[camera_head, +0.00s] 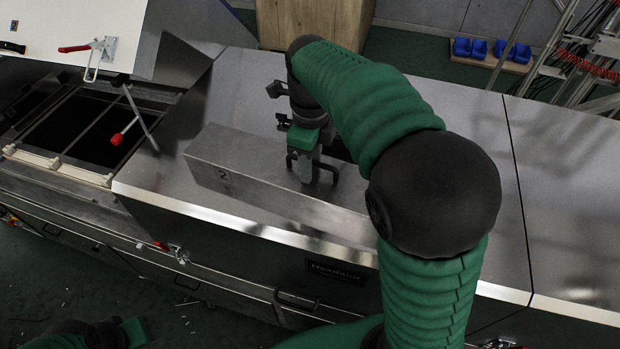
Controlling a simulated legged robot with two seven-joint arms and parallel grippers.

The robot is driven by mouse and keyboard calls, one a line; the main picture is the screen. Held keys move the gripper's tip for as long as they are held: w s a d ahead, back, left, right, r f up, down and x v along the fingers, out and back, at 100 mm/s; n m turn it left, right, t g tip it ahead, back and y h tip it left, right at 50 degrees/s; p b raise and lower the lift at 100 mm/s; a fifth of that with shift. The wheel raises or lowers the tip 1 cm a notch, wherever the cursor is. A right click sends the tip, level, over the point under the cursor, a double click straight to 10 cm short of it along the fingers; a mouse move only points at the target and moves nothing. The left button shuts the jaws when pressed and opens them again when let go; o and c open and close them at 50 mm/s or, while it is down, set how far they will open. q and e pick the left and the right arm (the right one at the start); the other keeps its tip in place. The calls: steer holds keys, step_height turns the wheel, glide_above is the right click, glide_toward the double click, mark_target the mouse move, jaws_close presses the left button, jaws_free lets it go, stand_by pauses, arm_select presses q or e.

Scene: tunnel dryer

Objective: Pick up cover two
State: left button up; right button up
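Cover two (235,172) is a long, low metal box with a "2" on its front face. It lies on the steel top of the dryer, and its right part is hidden behind my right arm. A dark handle (331,173) shows on its top. My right gripper (306,174) points down at this handle, with its fingers overlapping it. I cannot tell whether the fingers are closed on it. Part of my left arm's end (105,335) shows at the bottom left edge. Its fingers are not clear.
An open dryer bay (85,130) with a red-tipped lever (118,138) lies to the left. A raised white panel (75,25) with a red-handled clamp stands behind it. Blue bins (480,48) and a metal rack are at the back right. Bare steel top (570,190) extends right.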

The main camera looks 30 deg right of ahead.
steer(key=shift+w+a, duration=0.25)
steer(key=shift+a, duration=0.05)
steer(key=shift+w+a, duration=0.1)
steer(key=shift+a, duration=0.05)
steer(key=shift+c, duration=2.6)
steer(key=shift+s+d+r, duration=0.1)
steer(key=shift+s+d, duration=0.2)
steer(key=shift+d, duration=0.1)
steer(key=shift+c, duration=1.2)
steer(key=shift+s+d, duration=0.15)
steer(key=shift+d, duration=0.5)
jaws_close()
arm_select(q)
steer(key=shift+a, duration=0.15)
arm_select(e)
steer(key=shift+a, duration=0.55)
steer(key=shift+d, duration=0.1)
